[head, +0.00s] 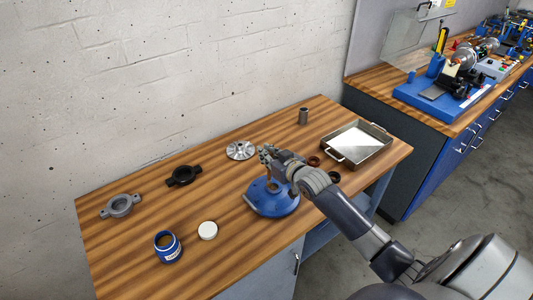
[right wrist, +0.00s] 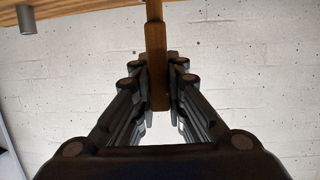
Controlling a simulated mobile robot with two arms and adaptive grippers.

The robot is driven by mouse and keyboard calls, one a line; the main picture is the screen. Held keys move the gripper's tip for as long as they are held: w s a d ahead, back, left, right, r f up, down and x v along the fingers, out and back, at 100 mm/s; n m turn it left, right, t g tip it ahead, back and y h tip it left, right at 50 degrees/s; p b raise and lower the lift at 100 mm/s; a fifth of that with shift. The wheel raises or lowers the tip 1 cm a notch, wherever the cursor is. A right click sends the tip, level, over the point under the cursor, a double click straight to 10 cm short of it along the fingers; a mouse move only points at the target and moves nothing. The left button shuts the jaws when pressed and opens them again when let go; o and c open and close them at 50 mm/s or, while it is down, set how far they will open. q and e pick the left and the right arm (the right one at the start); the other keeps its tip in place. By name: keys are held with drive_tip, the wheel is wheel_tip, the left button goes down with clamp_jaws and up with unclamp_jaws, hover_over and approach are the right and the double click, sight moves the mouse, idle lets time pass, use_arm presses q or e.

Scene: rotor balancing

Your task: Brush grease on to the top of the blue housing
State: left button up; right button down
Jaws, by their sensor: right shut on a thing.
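The blue housing (head: 262,206) stands on the wooden workbench, right of centre in the head view. My right gripper (head: 268,156) is over the back of the housing and hides part of its top. It is shut on a wooden brush handle (right wrist: 156,62), which shows between its fingers in the right wrist view. The brush tip is too small to make out, so I cannot tell whether it touches the housing. An open blue tub (head: 168,247) with brown contents stands at the front left. My left gripper is in neither view.
A white lid (head: 208,230) lies between tub and housing. A grey flanged part (head: 120,206), a black flanged part (head: 183,175) and a silver disc (head: 240,150) lie behind. Dark rings, a metal tray (head: 343,160) and a grey cylinder (head: 303,117) are to the right.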

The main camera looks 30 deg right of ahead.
drive_tip(key=shift+s+p, duration=0.6)
drive_tip(key=shift+s, duration=0.35)
drive_tip(key=shift+s+d+p, duration=0.1)
drive_tip(key=shift+s+p, duration=0.35)
drive_tip(key=shift+s, duration=0.15)
drive_tip(key=shift+w, duration=0.2)
drive_tip(key=shift+w+b, duration=0.35)
drive_tip(key=shift+w, duration=1.15)
